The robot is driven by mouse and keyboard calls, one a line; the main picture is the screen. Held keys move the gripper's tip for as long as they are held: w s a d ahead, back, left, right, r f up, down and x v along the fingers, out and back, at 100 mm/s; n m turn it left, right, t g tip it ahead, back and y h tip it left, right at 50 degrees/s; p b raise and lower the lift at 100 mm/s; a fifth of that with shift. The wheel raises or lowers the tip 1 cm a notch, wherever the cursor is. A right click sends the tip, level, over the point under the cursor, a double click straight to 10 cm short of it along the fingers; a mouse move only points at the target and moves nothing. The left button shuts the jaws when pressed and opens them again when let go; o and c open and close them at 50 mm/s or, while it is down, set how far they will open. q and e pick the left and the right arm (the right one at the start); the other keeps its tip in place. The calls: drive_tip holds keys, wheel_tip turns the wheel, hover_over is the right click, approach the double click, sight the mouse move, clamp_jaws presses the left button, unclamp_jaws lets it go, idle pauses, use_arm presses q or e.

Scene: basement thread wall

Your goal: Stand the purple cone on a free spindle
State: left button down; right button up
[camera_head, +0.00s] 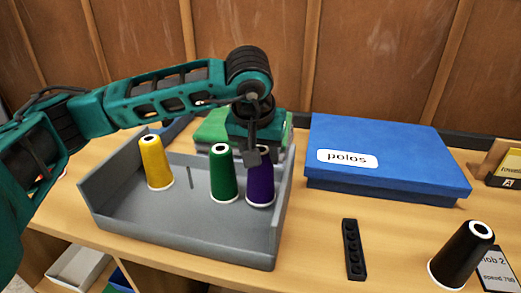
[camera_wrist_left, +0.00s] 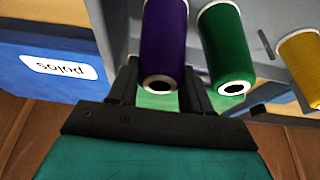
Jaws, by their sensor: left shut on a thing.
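The purple cone (camera_head: 261,182) is upright at the right side of the grey tray (camera_head: 190,238), close to its right wall. My left gripper (camera_head: 252,155) is shut on it near the top. In the left wrist view the purple cone (camera_wrist_left: 163,40) lies between the two dark fingers (camera_wrist_left: 160,88). I cannot tell whether its base touches the tray floor or a spindle. The green cone (camera_head: 223,175) stands just left of it, and the yellow cone (camera_head: 156,163) stands farther left. A bare thin spindle (camera_head: 190,177) shows between yellow and green. My right gripper is out of view.
A blue box (camera_head: 385,150) labelled "polos" sits right of the tray. A black strip with holes (camera_head: 354,250) lies in front of it. A black cone (camera_head: 462,255) stands at the right front beside a dark card (camera_head: 495,268). A green item (camera_head: 212,130) is behind the tray.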

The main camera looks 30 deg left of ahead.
use_arm(q)
drive_tip(key=shift+f, duration=0.15)
drive_tip(key=shift+f, duration=0.15)
drive_tip(key=shift+c, duration=2)
unclamp_jaws()
drive_tip(key=p+v, duration=0.1)
drive_tip(key=v, duration=1.2)
drive_tip(key=shift+s, duration=0.1)
